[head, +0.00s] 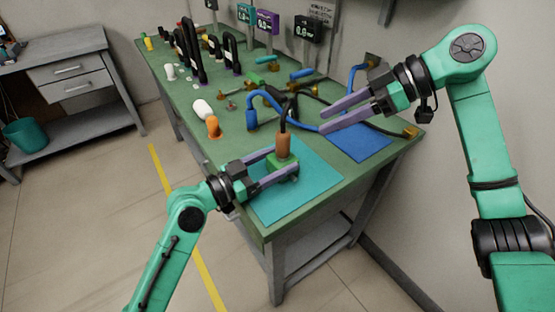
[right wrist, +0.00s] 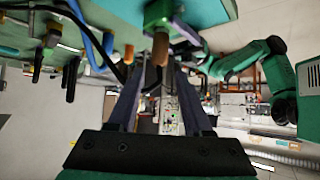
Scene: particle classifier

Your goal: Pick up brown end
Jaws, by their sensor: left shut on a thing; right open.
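The brown end (head: 283,146) is an upright brown plug with a dark cable rising from its top. It stands at a small green block (head: 284,164) above the teal mat (head: 315,180). My left gripper (head: 285,162) is shut on the green block, one finger on each side. My right gripper (head: 323,119) is open and empty, up and to the right of the brown end. In the right wrist view the brown end (right wrist: 160,48) shows close to the tips of the open fingers (right wrist: 156,67), beside the green block (right wrist: 159,14).
A blue cable (head: 275,95) loops behind the brown end, with a blue plug (head: 252,120) beside it. A blue mat (head: 358,141) lies under my right gripper. Orange (head: 213,127) and white (head: 202,108) pieces stand left. Several black handles and small displays fill the table's back.

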